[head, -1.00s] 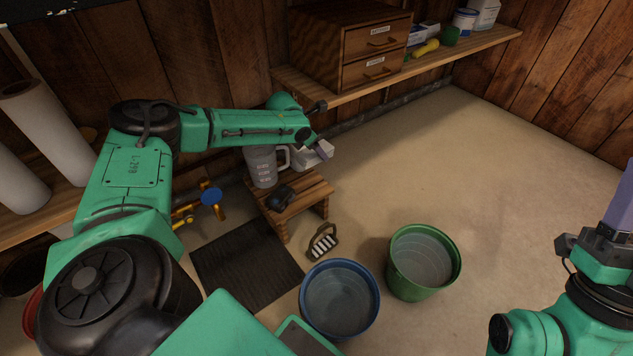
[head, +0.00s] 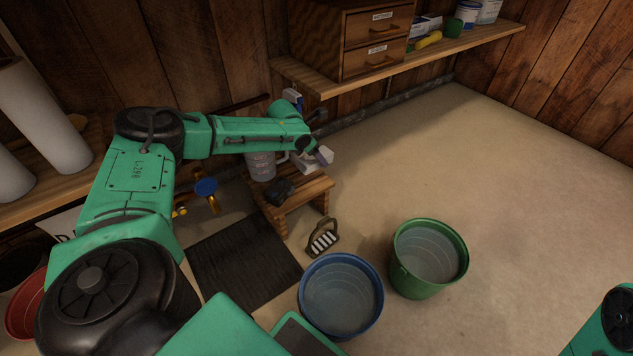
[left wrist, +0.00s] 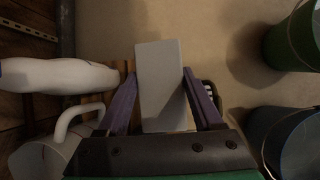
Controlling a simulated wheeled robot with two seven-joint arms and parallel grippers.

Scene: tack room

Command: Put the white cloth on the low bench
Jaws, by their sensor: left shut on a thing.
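The white cloth (head: 304,163) is a pale folded block, held at the far right end of the low wooden bench (head: 311,187). My left gripper (head: 321,157) is shut on it. In the left wrist view the cloth (left wrist: 160,85) sits between the two purple fingers (left wrist: 158,100). It appears over or just beyond the bench's far edge; I cannot tell if it touches the bench top. My right gripper is out of view; only a green part of that arm shows at the lower right.
A grey measuring jug (head: 261,165) and a dark object (head: 279,192) stand on the bench. A white bottle (left wrist: 60,76) is beside the jug in the left wrist view. A brush (head: 322,240), blue bucket (head: 341,296) and green bucket (head: 428,258) are on the floor in front.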

